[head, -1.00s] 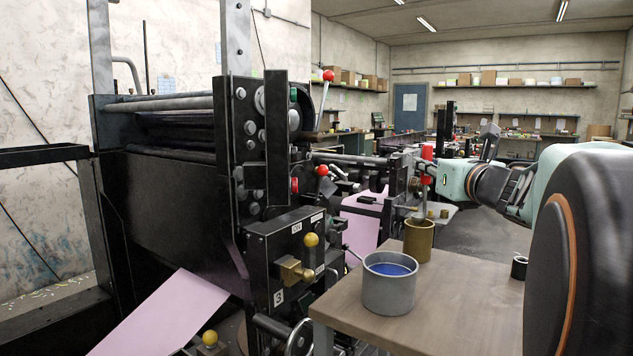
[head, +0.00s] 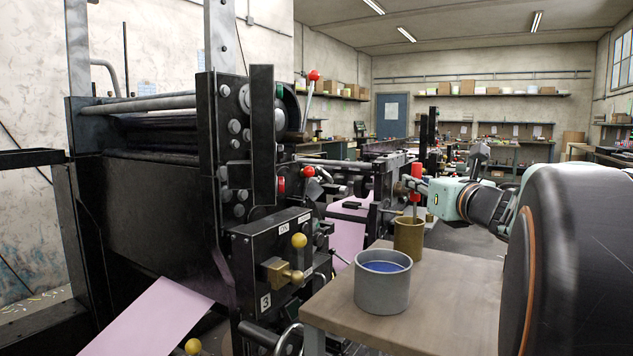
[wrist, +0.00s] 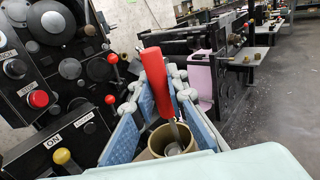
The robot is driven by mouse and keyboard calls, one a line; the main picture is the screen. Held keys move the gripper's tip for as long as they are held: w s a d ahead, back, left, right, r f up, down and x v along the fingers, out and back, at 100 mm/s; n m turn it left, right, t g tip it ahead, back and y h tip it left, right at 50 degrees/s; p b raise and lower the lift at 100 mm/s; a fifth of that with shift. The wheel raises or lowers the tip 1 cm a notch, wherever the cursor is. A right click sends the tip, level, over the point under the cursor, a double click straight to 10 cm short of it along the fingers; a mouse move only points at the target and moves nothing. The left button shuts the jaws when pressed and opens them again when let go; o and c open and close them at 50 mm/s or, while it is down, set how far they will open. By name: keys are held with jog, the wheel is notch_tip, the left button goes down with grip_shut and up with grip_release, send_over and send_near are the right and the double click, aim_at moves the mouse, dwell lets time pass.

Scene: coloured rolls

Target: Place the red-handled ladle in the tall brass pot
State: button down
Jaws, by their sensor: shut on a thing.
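The ladle's red handle (head: 416,172) stands roughly upright above the tall brass pot (head: 408,236) in the head view. Its thin metal shaft runs down into the pot's mouth, and its bowl is hidden. My gripper (head: 414,186) reaches in from the right and is shut on the handle. In the wrist view the red handle (wrist: 153,82) lies between the blue finger pads. The shaft goes down into the brass pot's round opening (wrist: 172,140). I cannot tell whether the bowl touches the bottom.
A grey pot with blue contents (head: 382,285) stands in front of the brass pot on the brown table (head: 455,300). A black printing press (head: 150,225) with knobs and levers rises close on the left. The table's right part looks clear, though my arm covers some of it.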

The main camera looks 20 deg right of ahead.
jog(key=shift+f, duration=0.25)
jog(key=c, duration=1.9)
grip_release()
jog(key=shift+r, duration=0.1)
